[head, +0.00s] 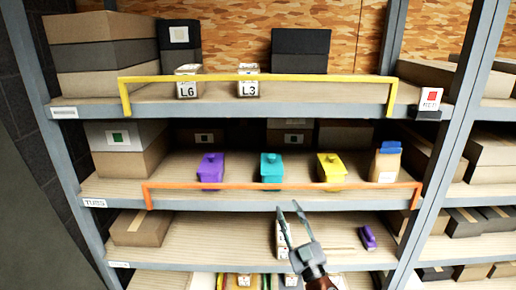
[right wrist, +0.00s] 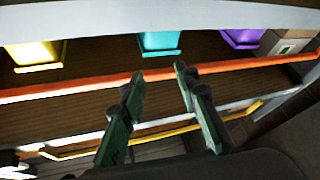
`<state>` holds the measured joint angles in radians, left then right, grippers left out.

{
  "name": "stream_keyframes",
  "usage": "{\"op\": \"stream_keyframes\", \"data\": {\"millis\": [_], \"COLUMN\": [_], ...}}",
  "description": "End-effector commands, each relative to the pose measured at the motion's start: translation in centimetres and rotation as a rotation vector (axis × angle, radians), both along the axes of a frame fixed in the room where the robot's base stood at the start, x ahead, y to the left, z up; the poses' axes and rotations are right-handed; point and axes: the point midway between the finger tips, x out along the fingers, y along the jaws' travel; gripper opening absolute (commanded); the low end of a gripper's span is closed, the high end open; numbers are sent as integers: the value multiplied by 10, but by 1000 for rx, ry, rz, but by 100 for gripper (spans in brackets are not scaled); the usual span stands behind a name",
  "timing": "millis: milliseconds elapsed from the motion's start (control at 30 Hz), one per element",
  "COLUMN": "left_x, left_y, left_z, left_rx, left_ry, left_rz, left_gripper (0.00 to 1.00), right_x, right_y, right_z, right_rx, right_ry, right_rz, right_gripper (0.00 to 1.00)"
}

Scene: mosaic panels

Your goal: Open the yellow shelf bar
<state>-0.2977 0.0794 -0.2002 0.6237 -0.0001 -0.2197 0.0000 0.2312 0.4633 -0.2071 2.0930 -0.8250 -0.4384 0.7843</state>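The yellow shelf bar (head: 260,78) runs across the front of the top shelf, with a short leg down at each end. A yellow bar also shows low in the right wrist view (right wrist: 165,133), behind my fingers. My right gripper (head: 288,206) is open and empty, below the orange bar of the middle shelf and well below the yellow bar. In the right wrist view its fingertips (right wrist: 158,72) overlap the orange bar (right wrist: 75,87); I cannot tell whether they touch it. My left gripper is not in view.
The orange bar (head: 285,186) fronts the middle shelf, with purple (head: 210,170), teal (head: 271,171) and yellow (head: 331,171) containers behind it. Two small boxes, L6 (head: 187,84) and L3 (head: 248,82), stand by the yellow bar. A red-marked card (head: 431,99) is at the right post.

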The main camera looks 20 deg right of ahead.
Motion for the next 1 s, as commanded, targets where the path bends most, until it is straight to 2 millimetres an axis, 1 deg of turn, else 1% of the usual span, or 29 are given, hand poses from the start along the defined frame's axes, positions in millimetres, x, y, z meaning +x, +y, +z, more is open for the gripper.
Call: {"op": "stream_keyframes", "data": {"millis": [33, 67, 100, 167, 200, 300, 333, 400, 467, 500, 567, 600, 667, 700, 767, 800, 900, 1000], "left_x": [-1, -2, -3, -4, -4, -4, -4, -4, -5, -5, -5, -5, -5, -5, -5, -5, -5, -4], "left_y": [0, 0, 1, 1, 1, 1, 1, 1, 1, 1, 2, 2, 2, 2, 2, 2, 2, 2], "left_z": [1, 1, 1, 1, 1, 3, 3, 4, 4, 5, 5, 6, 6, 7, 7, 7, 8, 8], "left_rx": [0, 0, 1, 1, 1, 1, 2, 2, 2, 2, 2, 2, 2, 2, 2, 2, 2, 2], "left_ry": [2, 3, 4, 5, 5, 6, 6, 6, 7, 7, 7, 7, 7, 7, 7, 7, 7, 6], "left_rz": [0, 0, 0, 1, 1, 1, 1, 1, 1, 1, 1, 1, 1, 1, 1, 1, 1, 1], "left_gripper": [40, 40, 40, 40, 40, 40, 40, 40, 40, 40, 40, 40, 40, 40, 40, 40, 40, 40], "right_x": [-5, -10, -18, -32, -42, -59, -62, -62, -57, -50, -36, -25, -9, 0, 10, 15, 17, 13], "right_y": [35, 57, 85, 127, 154, 211, 225, 250, 262, 265, 262, 254, 236, 219, 192, 172, 126, 91], "right_z": [55, 80, 108, 143, 160, 187, 191, 198, 203, 208, 218, 227, 247, 263, 289, 307, 348, 377], "right_rx": [-76, -123, -191, -301, -382, -599, -669, -829, -961, -1044, -1153, -1214, -1282, -1310, -1325, -1321, -1280, -1225], "right_ry": [-125, -188, -261, -351, -397, -461, -467, -453, -416, -379, -306, -246, -151, -87, 4, 61, 174, 247], "right_rz": [82, 133, 200, 296, 355, 474, 500, 538, 542, 530, 488, 444, 358, 291, 186, 117, -38, -144], "right_gripper": [29, 29, 29, 29, 29, 29, 29, 29, 29, 29, 29, 29, 29, 29, 29, 29, 29, 29]}}
